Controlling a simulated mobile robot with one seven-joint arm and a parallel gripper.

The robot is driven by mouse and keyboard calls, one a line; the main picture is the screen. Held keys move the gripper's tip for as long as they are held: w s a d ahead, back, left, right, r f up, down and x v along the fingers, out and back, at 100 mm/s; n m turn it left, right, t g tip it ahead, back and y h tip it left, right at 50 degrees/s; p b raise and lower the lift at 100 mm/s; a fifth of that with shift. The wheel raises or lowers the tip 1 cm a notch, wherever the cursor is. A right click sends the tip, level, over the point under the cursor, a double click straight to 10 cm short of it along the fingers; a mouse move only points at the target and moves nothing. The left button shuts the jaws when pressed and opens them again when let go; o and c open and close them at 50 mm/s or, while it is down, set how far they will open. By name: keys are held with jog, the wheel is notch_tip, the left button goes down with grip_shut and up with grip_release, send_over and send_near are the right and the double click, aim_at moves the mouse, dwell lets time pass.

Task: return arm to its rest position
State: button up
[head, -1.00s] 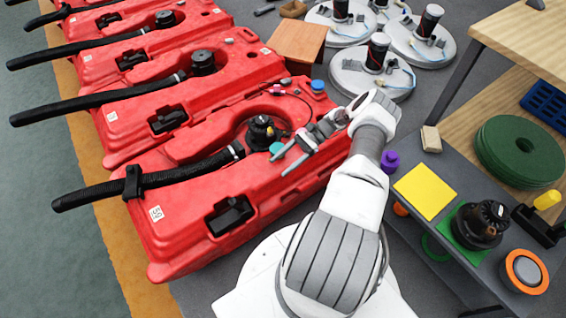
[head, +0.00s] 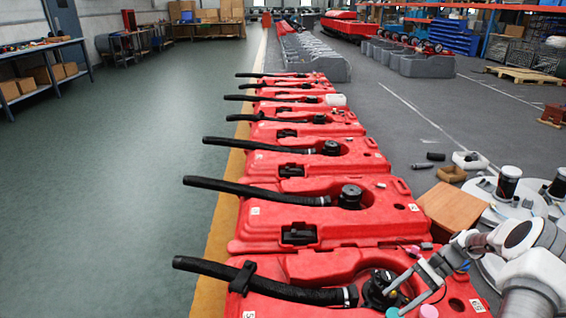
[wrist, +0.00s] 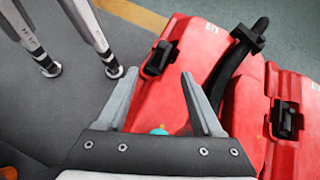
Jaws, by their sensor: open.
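My gripper (head: 390,300) is at the lower right of the head view, over the nearest red tank (head: 300,308). Its two fingers are spread with nothing between them. In the wrist view the open gripper (wrist: 160,74) points toward red tanks (wrist: 190,45). A black hose (head: 260,282) runs from the nearest tank's round black fitting (head: 378,290) out to the left. My white arm enters from the lower right and hides part of what lies behind it. A teal round piece (wrist: 158,131) shows between the fingers' bases in the wrist view.
More red tanks with black hoses (head: 255,192) stand in a row. A brown box (head: 452,208) and round grey bases with black cylinders (head: 508,182) stand at right. The green floor (head: 110,170) at left is clear. Metal legs (wrist: 90,35) show at the wrist view's upper left.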

jog(key=s+a+r+n+t+h, duration=0.15)
jog(key=a+r+n+h, duration=0.3)
jog(key=r, duration=0.75)
jog(key=s+a+r+n+h, duration=0.25)
jog(key=a+r, duration=0.25)
jog(key=r, duration=0.8)
jog(key=s+a+r+n+t+h, duration=0.1)
jog(key=s+a+r+n+t, duration=0.3)
jog(key=s, duration=0.4)
jog(key=s+a+r+n+t+h, duration=0.2)
jog(key=s+a+r+t, duration=0.2)
jog(key=s+r, duration=0.3)
notch_tip(320, 180, up, 26)
jog(key=p, duration=2.7)
jog(key=shift+s+g, duration=0.35)
jog(key=shift+s, duration=0.1)
jog(key=shift+d, duration=0.1)
